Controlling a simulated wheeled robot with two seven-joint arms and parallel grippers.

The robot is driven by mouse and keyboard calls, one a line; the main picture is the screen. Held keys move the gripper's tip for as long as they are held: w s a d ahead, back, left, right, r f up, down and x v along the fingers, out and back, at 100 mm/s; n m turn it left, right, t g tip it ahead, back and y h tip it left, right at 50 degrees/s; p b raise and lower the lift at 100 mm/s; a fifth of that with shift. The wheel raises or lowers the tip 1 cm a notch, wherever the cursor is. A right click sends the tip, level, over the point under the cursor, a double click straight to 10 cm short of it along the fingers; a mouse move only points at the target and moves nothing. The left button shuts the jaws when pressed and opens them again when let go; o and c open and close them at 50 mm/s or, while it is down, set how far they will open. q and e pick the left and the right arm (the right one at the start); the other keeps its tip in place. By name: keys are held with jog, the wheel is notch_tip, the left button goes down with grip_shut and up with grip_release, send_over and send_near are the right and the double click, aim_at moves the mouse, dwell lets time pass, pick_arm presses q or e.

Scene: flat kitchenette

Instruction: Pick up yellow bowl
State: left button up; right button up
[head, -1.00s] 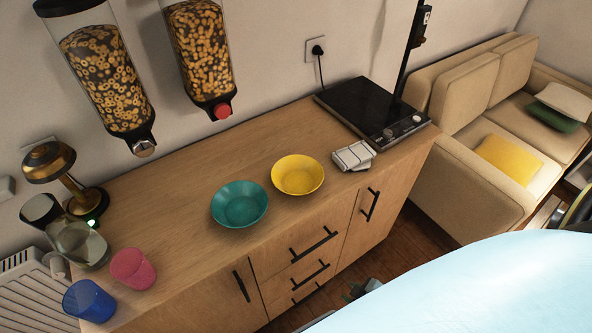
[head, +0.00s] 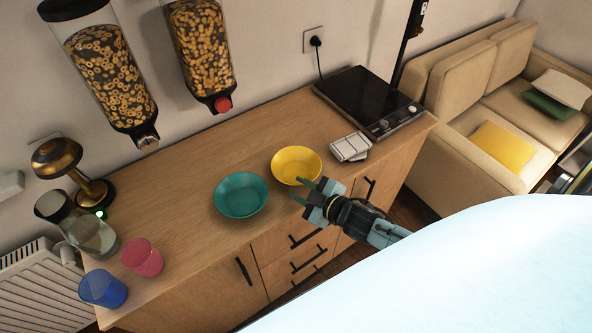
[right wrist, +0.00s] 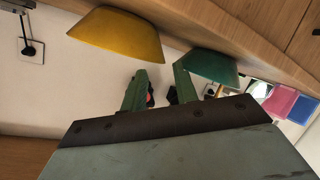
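The yellow bowl (head: 297,164) stands upright on the wooden counter, just right of the teal bowl (head: 241,195). My right gripper (head: 309,187) is at the counter's front edge, just in front of the yellow bowl, its fingers apart and empty. In the right wrist view, which looks upside down, the yellow bowl (right wrist: 118,36) is at the upper left and the teal bowl (right wrist: 211,66) is right of centre. The open fingers of the right gripper (right wrist: 158,75) show between and below them. My left gripper is not in view.
Pink (head: 142,257) and blue (head: 103,289) cups and a glass jug (head: 93,237) stand at the left. Cereal dispensers (head: 112,80) hang above the counter. The counter (head: 225,145) behind the bowls is clear.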

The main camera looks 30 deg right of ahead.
aim_at(296, 169)
jog(key=shift+x, duration=3.2)
jog(key=shift+s, duration=0.1)
grip_shut()
